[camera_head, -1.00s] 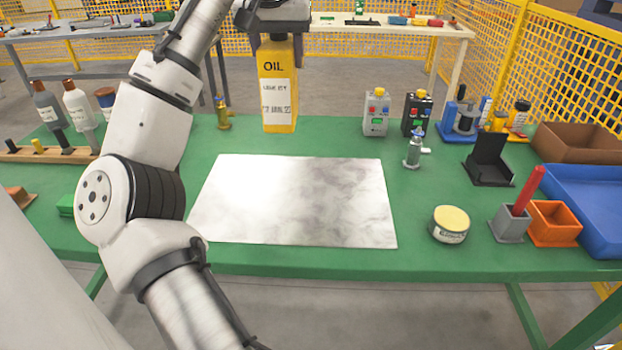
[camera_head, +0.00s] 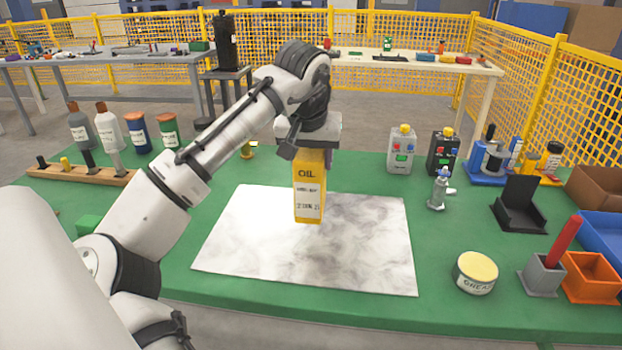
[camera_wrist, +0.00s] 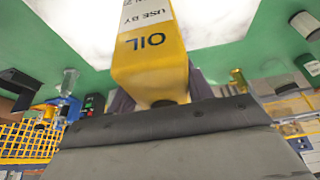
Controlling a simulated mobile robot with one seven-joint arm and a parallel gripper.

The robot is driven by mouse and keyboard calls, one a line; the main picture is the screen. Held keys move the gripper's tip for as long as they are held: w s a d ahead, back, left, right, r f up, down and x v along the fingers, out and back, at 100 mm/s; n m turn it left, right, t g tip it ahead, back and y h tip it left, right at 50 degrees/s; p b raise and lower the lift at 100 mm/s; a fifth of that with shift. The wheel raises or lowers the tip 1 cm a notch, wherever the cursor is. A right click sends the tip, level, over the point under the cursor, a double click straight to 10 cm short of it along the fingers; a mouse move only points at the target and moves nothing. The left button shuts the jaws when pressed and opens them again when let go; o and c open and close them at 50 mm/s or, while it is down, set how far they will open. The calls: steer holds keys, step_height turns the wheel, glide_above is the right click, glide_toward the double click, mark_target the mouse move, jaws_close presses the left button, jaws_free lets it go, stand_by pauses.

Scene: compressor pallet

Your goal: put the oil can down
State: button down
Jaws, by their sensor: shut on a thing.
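My gripper (camera_head: 312,152) is shut on the yellow oil can (camera_head: 309,181), holding it near its top. The can is upright, with a white label and the word OIL facing the head camera. In the head view it overlaps the white marbled sheet (camera_head: 370,260); I cannot tell whether its base touches the sheet. In the wrist view the oil can (camera_wrist: 150,65) fills the upper middle, its label toward the white sheet (camera_wrist: 220,15). The can's far side is hidden.
The green table (camera_head: 440,300) carries a grease tin (camera_head: 476,272) right of the sheet. Several bottles stand at left. The sheet around the can is bare.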

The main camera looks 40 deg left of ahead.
steer(key=shift+f, duration=2.5)
steer(key=c, duration=0.6)
jaws_free()
steer(key=v, duration=1.2)
steer(key=shift+d, duration=0.1)
